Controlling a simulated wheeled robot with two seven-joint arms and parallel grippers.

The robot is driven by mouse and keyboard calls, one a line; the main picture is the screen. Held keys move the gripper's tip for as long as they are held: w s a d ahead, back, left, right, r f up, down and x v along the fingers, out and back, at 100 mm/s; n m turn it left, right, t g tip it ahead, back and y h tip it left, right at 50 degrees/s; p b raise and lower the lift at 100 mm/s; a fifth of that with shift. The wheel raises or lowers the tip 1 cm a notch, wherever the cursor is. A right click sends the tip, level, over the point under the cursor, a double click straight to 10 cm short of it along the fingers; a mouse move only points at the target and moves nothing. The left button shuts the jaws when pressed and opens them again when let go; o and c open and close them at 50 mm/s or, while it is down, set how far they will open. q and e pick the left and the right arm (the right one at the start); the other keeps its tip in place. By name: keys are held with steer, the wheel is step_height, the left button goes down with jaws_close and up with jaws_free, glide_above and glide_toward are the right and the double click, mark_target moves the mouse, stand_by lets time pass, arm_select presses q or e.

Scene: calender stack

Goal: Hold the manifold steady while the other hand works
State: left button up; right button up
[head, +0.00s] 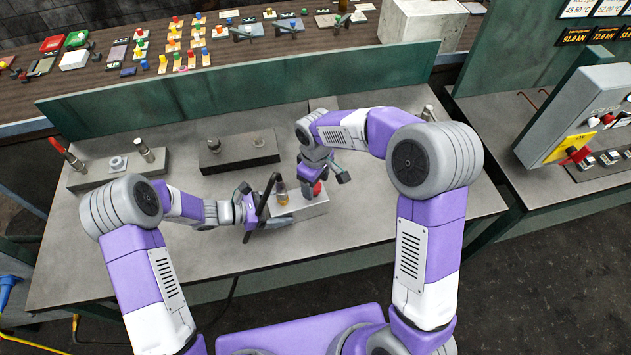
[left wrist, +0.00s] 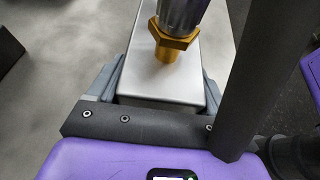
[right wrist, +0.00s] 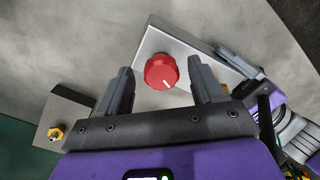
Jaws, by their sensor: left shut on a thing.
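The manifold (head: 312,209) is a silver block on the bench, with a brass fitting (left wrist: 172,42) carrying a metal cylinder and a red knob (right wrist: 161,71) on top. My left gripper (head: 262,212) is shut across the manifold's left end; in the left wrist view (left wrist: 158,88) its fingers lie along both sides of the block. My right gripper (head: 324,172) is above the knob end, pointing down. In the right wrist view its fingers (right wrist: 160,86) are open, one on each side of the red knob, with visible gaps. The knob has a white mark.
A dark block (head: 238,153) with fittings stands behind the manifold, and a grey block (head: 117,168) with cylinders stands at the left. A green panel (head: 230,95) closes the bench's back. A control box (head: 585,105) stands at the right. The bench right of the manifold is clear.

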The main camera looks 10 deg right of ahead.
step_height(320, 180, up, 12)
stand_by(0.7)
arm_select(q)
steer(key=o, duration=1.5)
steer(key=shift+c, duration=0.2)
